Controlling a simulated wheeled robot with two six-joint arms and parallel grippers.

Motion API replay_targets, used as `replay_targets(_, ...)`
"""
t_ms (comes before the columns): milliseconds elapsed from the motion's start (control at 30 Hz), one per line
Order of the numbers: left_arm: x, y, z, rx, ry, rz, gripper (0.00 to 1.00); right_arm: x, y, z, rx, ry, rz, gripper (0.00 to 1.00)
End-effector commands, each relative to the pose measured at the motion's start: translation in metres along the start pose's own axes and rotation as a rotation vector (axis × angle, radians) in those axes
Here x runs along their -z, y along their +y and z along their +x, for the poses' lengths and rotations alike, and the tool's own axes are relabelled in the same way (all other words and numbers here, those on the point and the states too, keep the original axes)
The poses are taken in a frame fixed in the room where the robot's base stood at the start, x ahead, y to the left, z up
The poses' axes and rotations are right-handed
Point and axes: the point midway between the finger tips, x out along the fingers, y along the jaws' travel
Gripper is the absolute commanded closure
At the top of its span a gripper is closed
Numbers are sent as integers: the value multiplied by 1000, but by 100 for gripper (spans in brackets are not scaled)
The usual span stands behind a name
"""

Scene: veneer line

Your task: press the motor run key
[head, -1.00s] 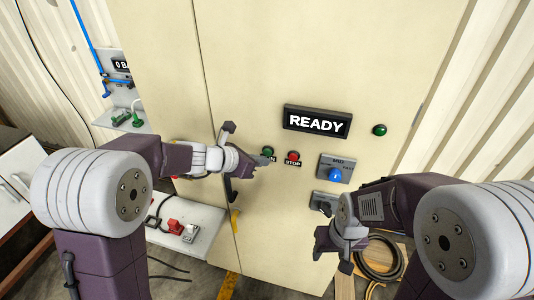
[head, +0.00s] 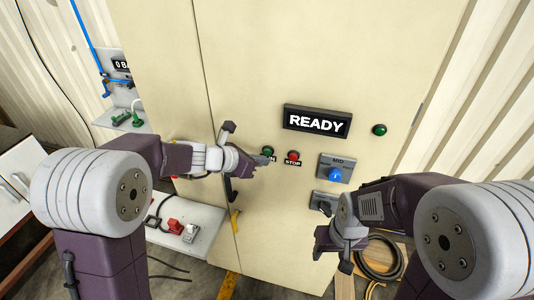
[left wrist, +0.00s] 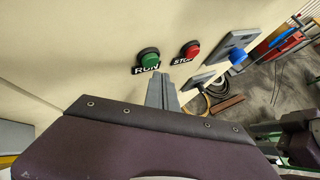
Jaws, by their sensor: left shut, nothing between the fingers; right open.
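The green run key (head: 268,151) is on the cream cabinet door, above a label that my left gripper partly covers in the head view. In the left wrist view the green key (left wrist: 149,59) shows whole above its RUN label. My left gripper (head: 268,160) is shut and empty, its tips just below the key. In the left wrist view its fingertips (left wrist: 160,78) lie just below the RUN label; I cannot tell whether they touch the door. My right gripper (head: 328,243) is low in front of the cabinet; its fingers are hard to make out.
The red stop key (head: 293,156) is close to the right of the run key. A display (head: 316,122) reads READY. A blue knob (head: 335,175) marked MID and a green lamp (head: 379,130) are further right. A coiled hose (head: 381,262) lies on the floor.

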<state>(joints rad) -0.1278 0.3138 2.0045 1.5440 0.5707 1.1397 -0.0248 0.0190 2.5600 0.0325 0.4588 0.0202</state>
Motion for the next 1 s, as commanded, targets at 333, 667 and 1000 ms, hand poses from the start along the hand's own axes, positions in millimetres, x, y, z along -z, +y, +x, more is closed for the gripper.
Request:
replay_targets(333, 0, 0, 0, 0, 0, 0, 100, 0, 0, 0, 0, 0, 0, 46)
replay_targets(667, -2, 1, 1, 0, 0, 0, 100, 0, 0, -1, 0, 0, 0, 46)
replay_targets(1000, -4, 4, 6, 0, 0, 0, 100, 0, 0, -2, 0, 0, 0, 46)
